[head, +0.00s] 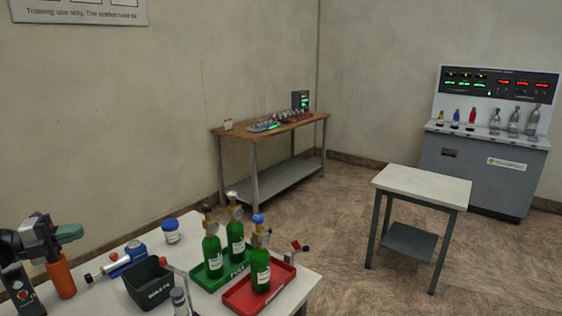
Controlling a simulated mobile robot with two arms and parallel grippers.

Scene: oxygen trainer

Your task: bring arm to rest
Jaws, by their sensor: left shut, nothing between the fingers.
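My left gripper (66,236) is at the left edge of the head view, above the left end of the white table (295,291). Its fingers are shut with nothing seen between them. An orange cylinder (61,279) shows just below it; I cannot tell whether they touch. Two green bottles (212,256) with valves stand upright on a green tray (207,281). Another green bottle with a blue top (260,271) stands on a red tray (238,295). All are to the right of my gripper, well apart from it. My right gripper is out of view.
A small white-topped table (425,185), a wooden bench (252,138) and a grey console (480,170) stand farther off, with open floor between.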

